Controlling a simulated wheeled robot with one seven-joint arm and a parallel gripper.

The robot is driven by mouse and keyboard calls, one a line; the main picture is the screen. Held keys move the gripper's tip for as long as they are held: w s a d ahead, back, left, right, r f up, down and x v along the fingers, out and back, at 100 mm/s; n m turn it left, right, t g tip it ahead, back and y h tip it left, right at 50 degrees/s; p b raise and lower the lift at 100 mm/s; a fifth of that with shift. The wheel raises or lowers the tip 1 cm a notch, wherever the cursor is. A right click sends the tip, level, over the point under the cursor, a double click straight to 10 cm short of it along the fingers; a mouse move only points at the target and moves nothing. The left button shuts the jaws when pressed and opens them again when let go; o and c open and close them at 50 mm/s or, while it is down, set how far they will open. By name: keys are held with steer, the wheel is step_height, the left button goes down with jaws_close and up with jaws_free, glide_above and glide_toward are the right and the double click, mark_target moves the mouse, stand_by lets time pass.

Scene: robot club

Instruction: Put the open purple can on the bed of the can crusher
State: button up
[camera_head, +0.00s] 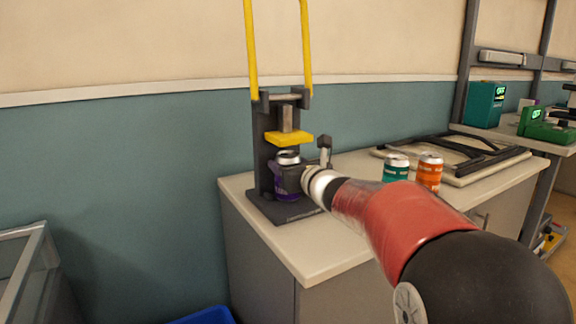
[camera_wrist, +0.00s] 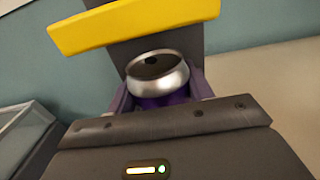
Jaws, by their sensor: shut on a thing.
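The purple can (camera_head: 287,158) is upright at the can crusher, below its yellow press plate (camera_head: 289,138). In the wrist view the can's silver top with a dark opening (camera_wrist: 157,72) shows, with a little purple below it. My gripper (camera_head: 287,180) is shut around the can's body. The can crusher (camera_head: 262,150) is dark grey with two raised yellow handle bars; its base plate (camera_head: 297,212) lies on the counter. The can's bottom is hidden by my gripper, so I cannot tell whether it touches the bed.
The crusher stands at the left end of a pale counter (camera_head: 325,255). A teal can (camera_head: 396,168) and an orange can (camera_head: 429,171) stand to the right, near a black frame (camera_head: 450,148). A blue bin (camera_head: 205,316) is on the floor at lower left.

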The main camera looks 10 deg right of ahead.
steer(key=shift+f, duration=0.1)
steer(key=o, duration=1.3)
